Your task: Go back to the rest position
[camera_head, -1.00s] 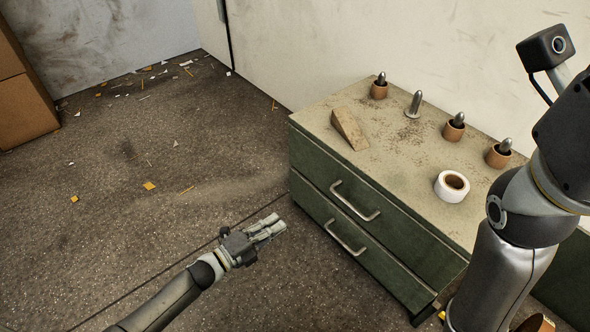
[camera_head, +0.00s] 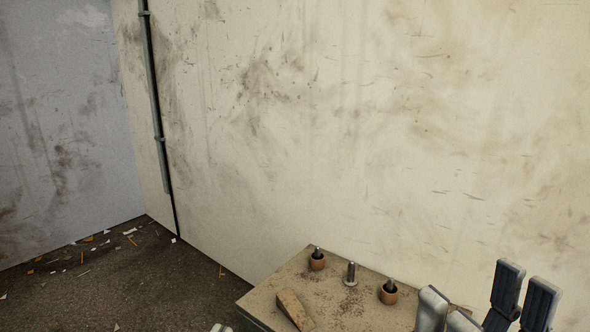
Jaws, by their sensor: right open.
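My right gripper (camera_head: 484,298) rises into the lower right corner. Its light grey fingers stand on the left and its dark-padded fingers on the right, spread apart with nothing between them. It hides the right part of the cabinet top (camera_head: 335,312). Only a small light tip of my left gripper (camera_head: 221,328) shows at the bottom edge, left of the cabinet, so its jaws cannot be judged.
On the cabinet lie a wooden wedge (camera_head: 294,309), a bare metal peg (camera_head: 350,273), and two pegs in brown rings, one at the back (camera_head: 317,261) and one nearer my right gripper (camera_head: 388,292). A stained wall (camera_head: 350,120) stands behind. Scraps litter the floor (camera_head: 110,285).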

